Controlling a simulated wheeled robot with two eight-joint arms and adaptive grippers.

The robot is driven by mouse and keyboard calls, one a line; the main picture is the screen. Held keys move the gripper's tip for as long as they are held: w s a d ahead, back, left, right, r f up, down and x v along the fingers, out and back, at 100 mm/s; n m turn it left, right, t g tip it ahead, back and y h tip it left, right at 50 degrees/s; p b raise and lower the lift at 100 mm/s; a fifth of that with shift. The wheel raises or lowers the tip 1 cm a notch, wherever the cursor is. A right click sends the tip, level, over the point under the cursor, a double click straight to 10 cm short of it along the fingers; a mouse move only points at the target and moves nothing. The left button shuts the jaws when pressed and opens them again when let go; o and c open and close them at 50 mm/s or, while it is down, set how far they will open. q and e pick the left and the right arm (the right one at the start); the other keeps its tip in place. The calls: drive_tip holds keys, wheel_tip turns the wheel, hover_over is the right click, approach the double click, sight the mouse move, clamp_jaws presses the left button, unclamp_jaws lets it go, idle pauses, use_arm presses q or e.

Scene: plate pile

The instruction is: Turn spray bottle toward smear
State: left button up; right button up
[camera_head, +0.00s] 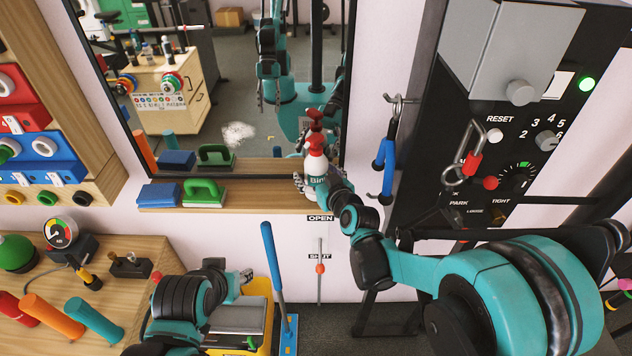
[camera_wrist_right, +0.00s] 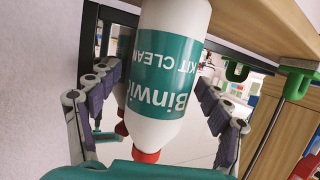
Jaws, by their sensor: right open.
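The white spray bottle (camera_head: 316,165) has a red spray head and a teal label. It stands at the right part of the wooden shelf, in front of the mirror. In the right wrist view the bottle (camera_wrist_right: 170,110) appears upside down between two fingers. My right gripper (camera_head: 309,186) is open around the bottle's lower part, with a finger on each side; it also shows in the right wrist view (camera_wrist_right: 155,85). A whitish smear (camera_head: 238,133) is on the mirror, left of the bottle. My left gripper (camera_head: 246,279) is low, near a yellow bucket; its fingers are unclear.
A green-handled block (camera_head: 204,193) and a blue block (camera_head: 158,195) sit on the shelf (camera_head: 250,204) left of the bottle. A blue hanging handle (camera_head: 386,165) and a black control panel (camera_head: 500,150) are at right. A blue-handled tool (camera_head: 272,265) stands below.

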drive_tip(key=shift+r, duration=0.1)
clamp_jaws()
drive_tip(key=shift+r, duration=0.15)
